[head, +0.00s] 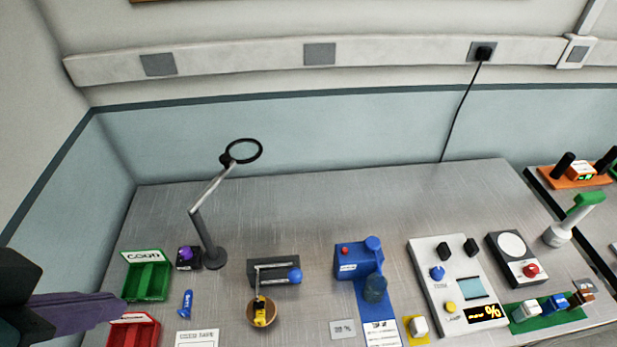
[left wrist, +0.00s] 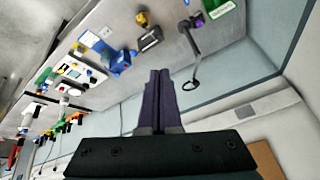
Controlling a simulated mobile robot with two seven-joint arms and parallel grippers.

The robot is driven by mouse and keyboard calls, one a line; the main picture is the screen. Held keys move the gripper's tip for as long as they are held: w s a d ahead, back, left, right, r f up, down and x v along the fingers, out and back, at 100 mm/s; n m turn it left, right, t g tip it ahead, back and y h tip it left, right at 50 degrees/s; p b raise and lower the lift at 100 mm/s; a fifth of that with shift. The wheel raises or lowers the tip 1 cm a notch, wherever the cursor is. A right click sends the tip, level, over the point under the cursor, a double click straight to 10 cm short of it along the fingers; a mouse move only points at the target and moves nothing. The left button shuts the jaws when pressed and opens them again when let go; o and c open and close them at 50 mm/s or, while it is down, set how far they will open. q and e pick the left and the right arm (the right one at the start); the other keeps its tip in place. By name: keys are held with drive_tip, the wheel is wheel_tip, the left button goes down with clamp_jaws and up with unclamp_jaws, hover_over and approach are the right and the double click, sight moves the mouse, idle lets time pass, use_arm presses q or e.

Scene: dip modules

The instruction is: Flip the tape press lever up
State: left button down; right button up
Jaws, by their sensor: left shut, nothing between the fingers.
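The likely tape press (head: 262,274) is a dark grey block on the bench, left of centre in the head view. Its lever (head: 270,266) is a thin metal arm lying low along the block, with a blue ball knob (head: 294,275) at the right. The press also shows in the left wrist view (left wrist: 150,40). My left gripper (head: 122,298) has purple fingers and comes in at the lower left, well left of the press and apart from it. Its fingers are shut and empty in the left wrist view (left wrist: 159,74). My right gripper is not in view.
A magnifier lamp (head: 208,240) stands left of the press. Green (head: 146,282) and red (head: 133,330) bins are near my left gripper. A round wooden holder (head: 262,314) with a yellow item sits before the press. A blue device (head: 352,262) stands to its right. The back bench is clear.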

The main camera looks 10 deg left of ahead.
use_arm(q)
drive_tip(key=w+a+f+m+t+b, duration=0.2)
drive_tip(key=w+f+m+t+b, duration=0.35)
drive_tip(key=f+b, duration=0.65)
drive_tip(key=w+a+f+m+t+b, duration=0.35)
drive_tip(key=w+f+t+b, duration=0.35)
drive_tip(key=b, duration=0.9)
drive_tip(key=s+d+f+m+h+b, duration=0.2)
drive_tip(key=d+f+m+h+b, duration=0.1)
drive_tip(key=f+m+b, duration=0.3)
drive_tip(key=s+d+f+m+h+b, duration=0.2)
drive_tip(key=f+m+h+b, duration=0.4)
drive_tip(key=b, duration=0.4)
drive_tip(key=s+d+f+m+g+h+b, duration=0.1)
drive_tip(key=d+f+m+h+b, duration=0.3)
drive_tip(key=f+b, duration=0.4)
drive_tip(key=shift+s+d+f+m+b, duration=0.3)
drive_tip(key=shift+s+d+m+b, duration=0.35)
drive_tip(key=shift+m, duration=0.55)
drive_tip(key=shift+s, duration=0.1)
